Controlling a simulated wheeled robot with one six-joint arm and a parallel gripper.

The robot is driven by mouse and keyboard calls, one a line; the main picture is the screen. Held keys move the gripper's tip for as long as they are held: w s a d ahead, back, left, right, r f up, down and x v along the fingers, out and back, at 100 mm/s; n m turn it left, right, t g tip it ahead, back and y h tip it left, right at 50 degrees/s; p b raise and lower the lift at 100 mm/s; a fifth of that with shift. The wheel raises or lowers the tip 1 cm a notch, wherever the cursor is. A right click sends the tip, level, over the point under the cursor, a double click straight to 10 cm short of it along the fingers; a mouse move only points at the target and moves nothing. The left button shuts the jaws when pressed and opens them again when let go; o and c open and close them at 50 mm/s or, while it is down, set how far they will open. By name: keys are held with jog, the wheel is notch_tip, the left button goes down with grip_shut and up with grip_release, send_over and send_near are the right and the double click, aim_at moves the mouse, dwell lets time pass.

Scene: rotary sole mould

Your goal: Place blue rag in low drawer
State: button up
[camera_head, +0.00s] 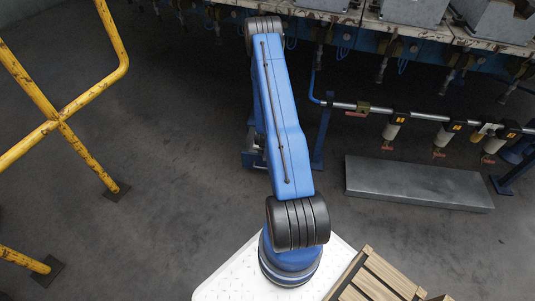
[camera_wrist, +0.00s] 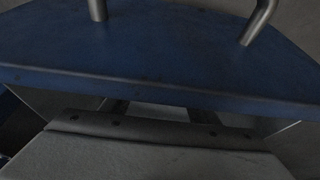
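No blue rag shows in either view. In the wrist view a dark blue panel (camera_wrist: 150,60) with a straight near edge fills the middle. Two bent metal rods (camera_wrist: 97,10) rise from it, like the ends of a handle; I cannot tell whether it belongs to a drawer. A grey block with screws, apparently the body of my gripper, is at the bottom, close to the panel. Two dark stubs lead from it under the panel edge, set apart. The fingertips are hidden. In the head view my blue arm reaches away and hides the gripper.
In the head view, yellow railings (camera_head: 93,95) stand on the left. A grey slab (camera_head: 418,183) lies on the floor at right, before a pipe (camera_head: 345,105) with valves. Machinery (camera_head: 410,12) lines the back. A wooden crate (camera_head: 385,277) is near my base. Floor at centre left is clear.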

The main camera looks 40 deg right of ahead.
jog(key=shift+o, duration=1.2)
jog(key=shift+r, duration=0.15)
